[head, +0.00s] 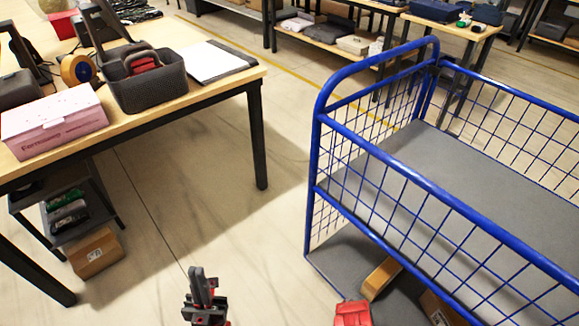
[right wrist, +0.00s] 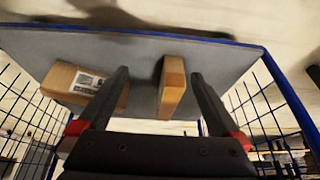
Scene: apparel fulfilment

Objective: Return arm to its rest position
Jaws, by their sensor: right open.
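My right gripper (right wrist: 160,73) is open, with two dark fingers spread wide and nothing between them. In the right wrist view it points at the blue cart's grey deck, where a labelled cardboard box (right wrist: 84,86) and a narrow brown box (right wrist: 173,88) lie. Both boxes are apart from each other. In the head view a red piece at the bottom edge probably belongs to my right arm; its fingers are out of that picture. My left gripper (head: 203,288) is at the bottom of the head view, above the floor; its finger gap is unclear.
The blue wire cart (head: 318,165) stands on the right. A wooden table (head: 190,98) on the left holds a dark basket (head: 150,88), a pink box (head: 52,122) and a clipboard (head: 208,62). Bare floor (head: 215,215) lies between them.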

